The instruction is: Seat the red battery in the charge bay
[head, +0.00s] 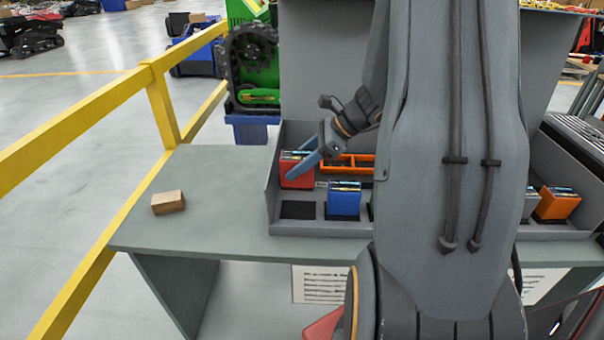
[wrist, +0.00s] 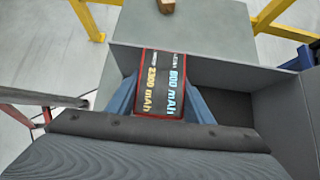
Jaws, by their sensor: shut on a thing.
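The red battery (head: 297,171) is at the back left inside the grey rack (head: 271,205). My gripper (head: 312,166) has its blue fingers closed on it. In the wrist view the battery (wrist: 160,85) sits upright between both fingers, its dark printed top facing the camera. An orange-framed bay (head: 348,161) lies just right of the battery, partly behind my arm. I cannot tell whether the battery's base touches the rack floor.
A blue battery (head: 343,199) stands in the front row, beside an empty dark pad (head: 298,210). An orange battery (head: 558,203) and a grey one (head: 530,202) stand at the right. A wooden block (head: 168,202) lies on the bench's left. My arm hides the rack's middle.

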